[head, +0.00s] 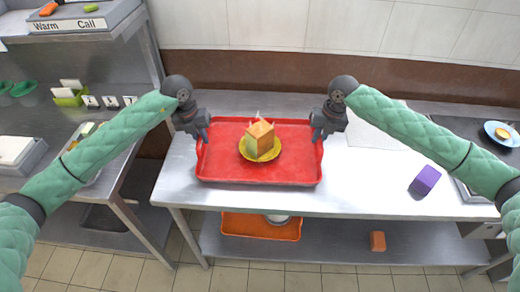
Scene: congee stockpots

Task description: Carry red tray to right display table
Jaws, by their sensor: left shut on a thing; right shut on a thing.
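The red tray (220,167) is in the middle of the head view, over the near part of a steel table. My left gripper (203,136) is shut on the tray's left rim. My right gripper (317,135) is shut on its right rim. The fingertips are partly hidden by the gripper bodies. I cannot tell whether the tray touches the table.
The steel table (370,180) has clear room right of the tray, up to a purple block (424,181). A blue plate (502,134) stands further right. An orange tray (260,227) and an orange block (377,241) lie on the lower shelf. A shelving unit (100,62) stands left.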

